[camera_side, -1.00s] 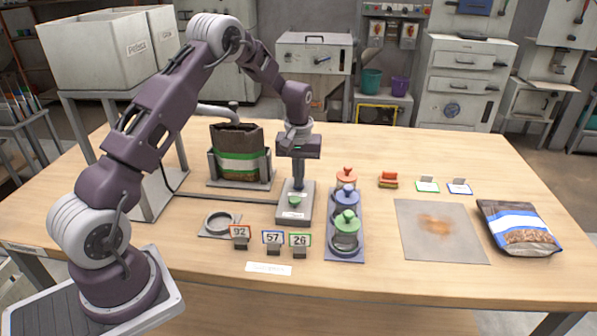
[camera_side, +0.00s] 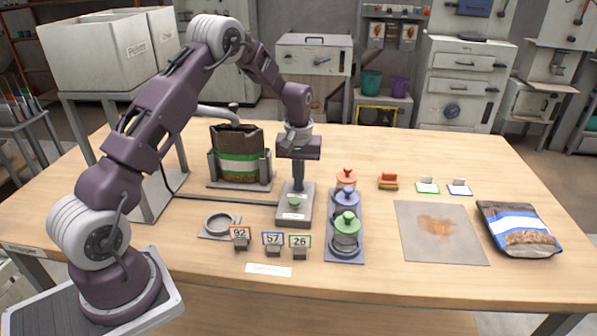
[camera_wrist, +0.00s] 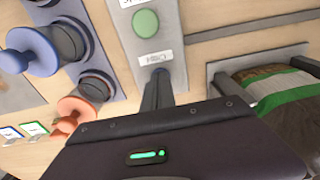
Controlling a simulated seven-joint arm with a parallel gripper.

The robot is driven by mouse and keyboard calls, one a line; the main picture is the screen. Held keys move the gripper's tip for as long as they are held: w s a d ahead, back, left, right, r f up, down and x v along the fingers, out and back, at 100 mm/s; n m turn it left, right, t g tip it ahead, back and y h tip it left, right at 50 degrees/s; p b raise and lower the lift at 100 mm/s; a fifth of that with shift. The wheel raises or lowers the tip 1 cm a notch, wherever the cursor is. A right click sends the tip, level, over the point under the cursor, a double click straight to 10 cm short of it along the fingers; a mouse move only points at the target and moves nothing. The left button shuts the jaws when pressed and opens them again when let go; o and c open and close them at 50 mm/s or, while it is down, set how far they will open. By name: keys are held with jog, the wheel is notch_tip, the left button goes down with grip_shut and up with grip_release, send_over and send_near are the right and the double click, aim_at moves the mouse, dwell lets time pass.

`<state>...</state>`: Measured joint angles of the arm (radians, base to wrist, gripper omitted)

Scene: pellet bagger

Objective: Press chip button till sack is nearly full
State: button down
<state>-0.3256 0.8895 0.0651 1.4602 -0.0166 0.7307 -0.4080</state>
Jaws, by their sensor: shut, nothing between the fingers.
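The sack (camera_side: 239,165), dark brown with a green and a white band, stands upright and open in a grey holder (camera_side: 212,168) under a spout. Part of it shows at the right of the wrist view (camera_wrist: 285,95); its fill level is hard to judge. The grey button box (camera_side: 285,212) has a green button (camera_side: 294,202) at its near end. My gripper (camera_side: 298,189) is shut, pointing straight down on the box's far end.
A rack (camera_side: 333,252) with red, blue and green-knobbed pieces stands right of the box. Number cards 92, 57 and 26 (camera_side: 272,240) and a grey ring (camera_side: 220,222) lie in front. A grey mat (camera_side: 415,250) and a filled bag (camera_side: 518,228) lie at right.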

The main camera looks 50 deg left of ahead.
aim_at(299, 190)
notch_tip(299, 190, up, 14)
jog(key=shift+s+d, duration=0.3)
jog(key=shift+d, duration=0.15)
jog(key=s+d+r+m+t, duration=0.3)
jog(key=s+d+r+m, duration=0.2)
jog(key=s+d+r, duration=0.9)
jog(key=s+d+f+m+t, duration=0.1)
jog(key=s+f+m, duration=0.1)
jog(key=s, duration=0.6)
jog(key=s+d+f+m+t, duration=0.1)
jog(key=s+d+f+m, duration=0.1)
jog(key=s, duration=0.7)
jog(key=shift+s+d+f+h, duration=0.2)
jog(key=shift+s+d+h, duration=0.05)
jog(key=shift+d+h, duration=0.05)
